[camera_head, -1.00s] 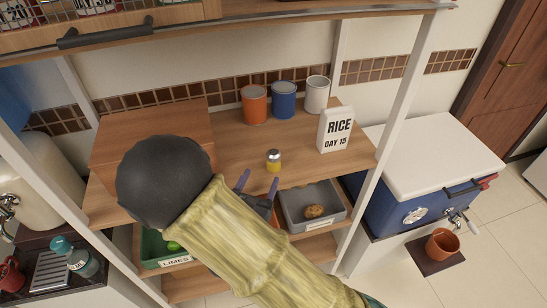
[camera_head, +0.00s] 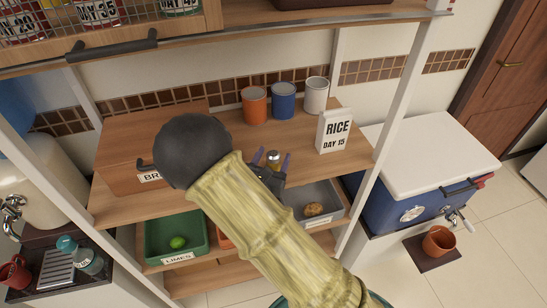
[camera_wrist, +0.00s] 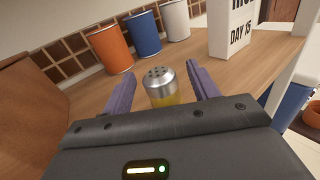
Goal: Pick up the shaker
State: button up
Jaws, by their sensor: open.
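The shaker (camera_wrist: 160,86) has a silver perforated cap and a yellow lower part. It stands upright on the wooden shelf (camera_head: 225,175). In the head view the shaker (camera_head: 273,157) shows mostly its cap, with its lower part hidden by my gripper. My gripper (camera_head: 272,156) is open, and its two purple fingers are on either side of the shaker. In the wrist view my gripper (camera_wrist: 162,88) has one finger left and one right of the shaker, with a visible gap at each side. The shaker's base is hidden behind the gripper body.
Orange (camera_head: 254,105), blue (camera_head: 283,100) and white (camera_head: 316,95) cans stand behind the shaker. A rice box (camera_head: 334,131) stands to the right. A wooden bread box (camera_head: 125,178) is left. Below are a green lime bin (camera_head: 160,246) and a grey bin (camera_head: 328,214).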

jog(key=shift+w+d, duration=0.15)
jog(key=shift+w, duration=0.4)
jog(key=shift+c, duration=0.4)
jog(key=c, duration=1)
